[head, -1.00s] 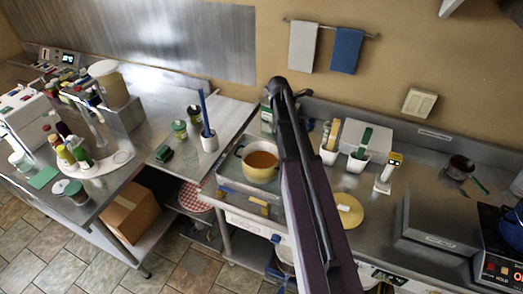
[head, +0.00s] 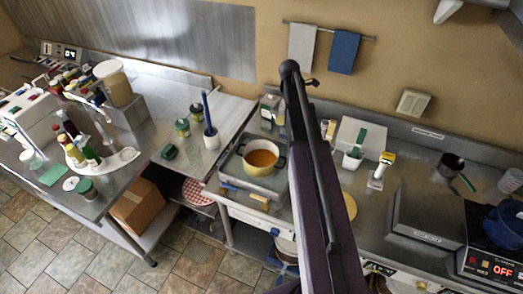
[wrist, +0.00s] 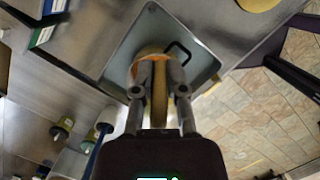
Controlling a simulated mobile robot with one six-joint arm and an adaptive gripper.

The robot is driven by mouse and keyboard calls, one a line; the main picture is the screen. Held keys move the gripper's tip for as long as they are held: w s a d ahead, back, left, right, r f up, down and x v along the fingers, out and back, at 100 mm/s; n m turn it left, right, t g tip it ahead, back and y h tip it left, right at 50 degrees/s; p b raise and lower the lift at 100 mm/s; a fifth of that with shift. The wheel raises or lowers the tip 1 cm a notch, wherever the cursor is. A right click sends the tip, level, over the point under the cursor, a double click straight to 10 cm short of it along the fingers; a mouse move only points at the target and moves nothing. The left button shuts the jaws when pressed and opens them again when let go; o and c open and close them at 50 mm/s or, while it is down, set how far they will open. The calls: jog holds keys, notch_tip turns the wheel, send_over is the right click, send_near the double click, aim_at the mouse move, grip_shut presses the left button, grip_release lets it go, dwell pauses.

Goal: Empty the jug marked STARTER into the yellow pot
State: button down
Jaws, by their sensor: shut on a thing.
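The yellow pot (head: 262,171) stands on a grey square tray on the counter, with orange-brown liquid inside. In the wrist view the tray (wrist: 205,62) lies beyond my fingers, and the pot is largely covered by them; a dark handle shows beside it. My gripper (wrist: 159,72) is over the pot area and shut on a narrow tan thing (wrist: 159,104). The fingers hide most of that thing, so I cannot tell whether it is the jug's handle. No STARTER marking is readable. In the head view my arm hides the gripper.
A yellow lid (head: 350,205) lies right of my arm. A blue-handled brush in a white holder (head: 211,139) stands left. Bottles crowd the left table.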

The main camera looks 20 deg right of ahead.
jog(key=shift+s+a+r+t+y+p, duration=0.1)
jog(key=shift+s+a+r+y+p, duration=0.25)
jog(key=shift+s, duration=0.5)
jog(key=shift+s+r+t+y+p, duration=0.1)
jog(key=shift+s+y+p, duration=0.25)
jog(key=shift+s+y, duration=0.35)
jog(key=shift+s+a+r+t+y+p, duration=0.1)
jog(key=shift+s+a+r+y+p, duration=0.2)
jog(key=shift+s, duration=0.65)
jog(key=shift+d+f, duration=0.1)
jog(key=shift+d, duration=0.05)
